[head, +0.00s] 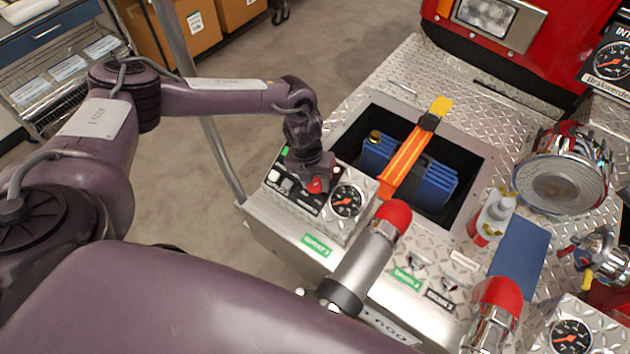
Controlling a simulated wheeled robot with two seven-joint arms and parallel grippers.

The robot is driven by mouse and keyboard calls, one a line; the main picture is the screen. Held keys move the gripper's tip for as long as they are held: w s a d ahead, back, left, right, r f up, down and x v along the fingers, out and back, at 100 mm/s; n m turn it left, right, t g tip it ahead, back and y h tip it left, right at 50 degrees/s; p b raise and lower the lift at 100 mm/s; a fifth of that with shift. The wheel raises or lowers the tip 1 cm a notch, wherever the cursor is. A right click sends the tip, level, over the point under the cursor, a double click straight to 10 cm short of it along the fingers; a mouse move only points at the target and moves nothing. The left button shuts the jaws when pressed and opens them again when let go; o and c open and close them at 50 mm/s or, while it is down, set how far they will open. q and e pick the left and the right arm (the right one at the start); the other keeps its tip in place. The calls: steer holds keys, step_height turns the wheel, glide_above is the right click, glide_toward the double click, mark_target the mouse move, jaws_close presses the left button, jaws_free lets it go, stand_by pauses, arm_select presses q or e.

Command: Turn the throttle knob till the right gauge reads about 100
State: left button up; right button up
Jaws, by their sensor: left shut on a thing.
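My left gripper (314,184) comes down onto the control panel (333,226) at the near left of the metal deck. It is shut on a small red knob (317,187), which it mostly hides. I take this for the throttle knob. A second black gauge (571,337) stands at the lower right, partly cut off by the frame. The figures on both dials are too small to read. My right gripper is not in view.
A silver pipe with a red cap (393,216) rises close to the panel's right side. A bottle (492,218), a blue pad (520,258) and chrome fittings stand at right.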

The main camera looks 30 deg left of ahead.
arm_select(q)
steer(key=n+h, duration=0.2)
steer(key=n, duration=0.1)
steer(key=n+t+b, duration=0.1)
steer(key=n, duration=0.1)
steer(key=shift+a+f+h, duration=0.1)
steer(key=shift+a+h, duration=0.15)
steer(key=shift+h, duration=0.15)
steer(key=n+t+h, duration=0.1)
steer(key=n, duration=0.3)
steer(key=shift+s, duration=0.1)
steer(key=shift+a+n+t+h, duration=0.1)
steer(key=shift+n+t+h, duration=0.5)
steer(key=shift+n, duration=0.3)
steer(key=o, duration=1)
steer(key=shift+c, duration=0.2)
